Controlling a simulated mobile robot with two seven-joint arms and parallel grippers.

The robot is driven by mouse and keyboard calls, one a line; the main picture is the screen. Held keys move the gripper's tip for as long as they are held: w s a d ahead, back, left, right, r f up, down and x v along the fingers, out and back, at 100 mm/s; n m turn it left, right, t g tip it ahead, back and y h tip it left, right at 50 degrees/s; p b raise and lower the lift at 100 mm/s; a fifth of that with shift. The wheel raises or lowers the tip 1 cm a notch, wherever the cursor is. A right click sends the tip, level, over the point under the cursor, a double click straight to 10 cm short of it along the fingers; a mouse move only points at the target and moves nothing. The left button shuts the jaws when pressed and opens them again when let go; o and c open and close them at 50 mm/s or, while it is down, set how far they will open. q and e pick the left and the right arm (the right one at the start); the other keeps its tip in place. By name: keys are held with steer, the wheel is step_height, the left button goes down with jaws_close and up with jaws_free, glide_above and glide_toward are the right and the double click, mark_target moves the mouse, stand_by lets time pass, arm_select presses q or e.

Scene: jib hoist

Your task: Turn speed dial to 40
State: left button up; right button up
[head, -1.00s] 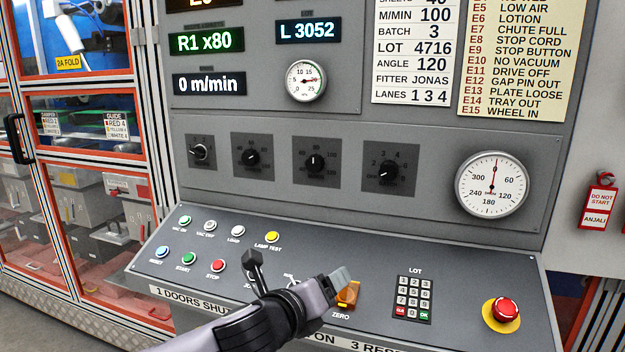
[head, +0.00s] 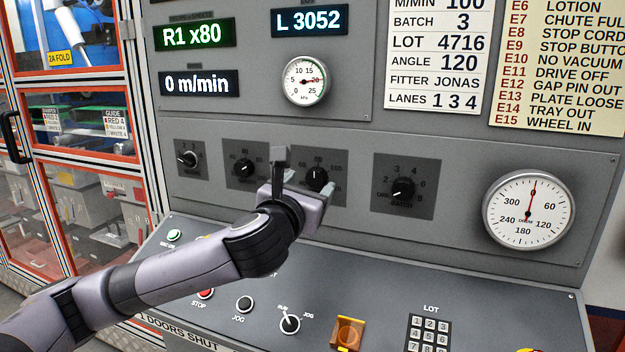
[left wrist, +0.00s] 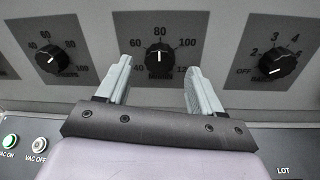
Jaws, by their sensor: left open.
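Several black dials sit in a row on the grey panel; their small captions are too blurred to tell which is the speed dial. My left gripper (head: 297,187) is open and empty, in front of the third dial (head: 318,177). In the left wrist view that dial (left wrist: 160,58) has a scale from 40 to 120, its white mark up near 80, and stands between the finger lines; contact is not clear. The second dial (head: 243,168) has a similar scale; in the left wrist view it (left wrist: 50,58) is left of the fingers. My right gripper is not in view.
The first dial (head: 187,159) and the fourth dial (head: 402,189) flank these two. A round drum gauge (head: 529,211) is at right. Below, the sloped desk has buttons, a run/jog switch (head: 290,323), an orange guarded control (head: 348,333) and a keypad (head: 430,335).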

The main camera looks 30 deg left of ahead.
mark_target(316, 178)
arm_select(q)
steer(key=shift+x, duration=1.35)
steer(key=c, duration=1.1)
steer(key=shift+o, duration=0.2)
